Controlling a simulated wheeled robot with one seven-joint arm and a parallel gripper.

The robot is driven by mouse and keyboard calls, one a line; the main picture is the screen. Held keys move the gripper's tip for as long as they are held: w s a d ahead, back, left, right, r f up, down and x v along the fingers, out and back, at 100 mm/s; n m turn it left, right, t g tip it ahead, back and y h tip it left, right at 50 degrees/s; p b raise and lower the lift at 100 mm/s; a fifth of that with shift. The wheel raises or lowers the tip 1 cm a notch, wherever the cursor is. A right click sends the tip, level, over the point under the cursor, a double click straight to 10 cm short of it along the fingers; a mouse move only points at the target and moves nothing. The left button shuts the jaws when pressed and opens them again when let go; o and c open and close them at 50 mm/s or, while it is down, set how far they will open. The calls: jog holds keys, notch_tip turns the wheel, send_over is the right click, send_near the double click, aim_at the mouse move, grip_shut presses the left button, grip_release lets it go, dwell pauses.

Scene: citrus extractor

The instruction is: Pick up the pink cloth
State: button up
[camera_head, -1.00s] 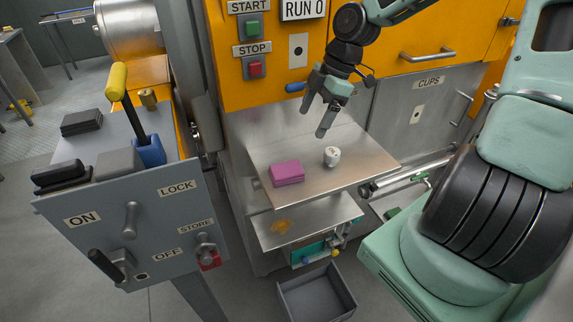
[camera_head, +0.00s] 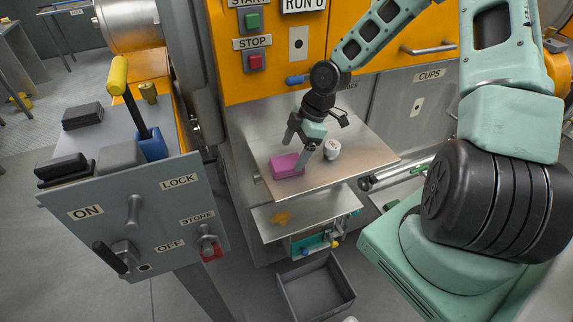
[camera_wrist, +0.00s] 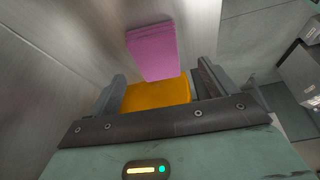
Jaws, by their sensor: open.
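The pink cloth (camera_head: 284,166) is a folded block lying on the metal shelf (camera_head: 345,171) below the orange panel. My gripper (camera_head: 295,153) is open, just above the cloth in the head view, with one finger on either side of its upper right part. In the wrist view the pink cloth (camera_wrist: 153,50) lies ahead of and between the two fingers (camera_wrist: 162,92), farther out than the tips. Nothing is held. Whether a finger touches the cloth cannot be told.
A small white cup-like object (camera_head: 332,149) stands on the shelf just right of my gripper. A control panel (camera_head: 150,215) with levers stands at left.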

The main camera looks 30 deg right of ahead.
aim_at(288, 162)
jog(key=shift+p+x, duration=0.4)
jog(key=shift+x, duration=1.75)
jog(key=shift+w+d, duration=0.15)
jog(key=c, duration=1.1)
notch_tip(288, 162, up, 10)
jog(key=shift+r+b, duration=0.1)
jog(key=shift+b, duration=0.4)
